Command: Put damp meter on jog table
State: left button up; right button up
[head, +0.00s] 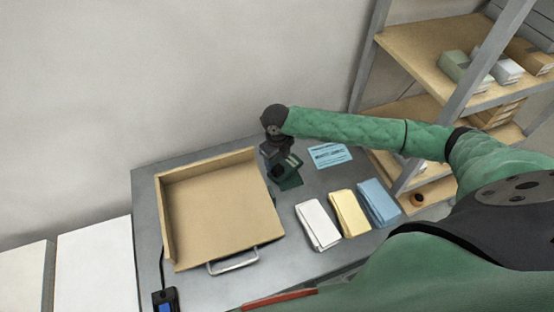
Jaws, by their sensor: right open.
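The jog table (215,205) is a tan tray with raised walls at its left and back and a metal handle at its front. A small dark green and black device (289,183), which looks like the damp meter, is on the grey table just right of the jog table. My right gripper (279,162) is open and reaches down over this device. The gripper and wrist partly hide the device, and I cannot tell whether the fingers touch it. My left gripper is out of view.
White (318,224), yellow (349,213) and blue (379,202) paper stacks lie right of the jog table. A blue printed card (329,155) lies behind them. A black control box (165,300) with a cable is at front left. A shelf rack (420,45) stands at right.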

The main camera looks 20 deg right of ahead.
notch_tip(320, 180, up, 5)
jog(key=shift+w+f+p, duration=0.1)
jog(key=shift+f+p, duration=0.1)
jog(key=shift+p, duration=1.05)
notch_tip(320, 180, up, 2)
jog(key=shift+r, duration=0.25)
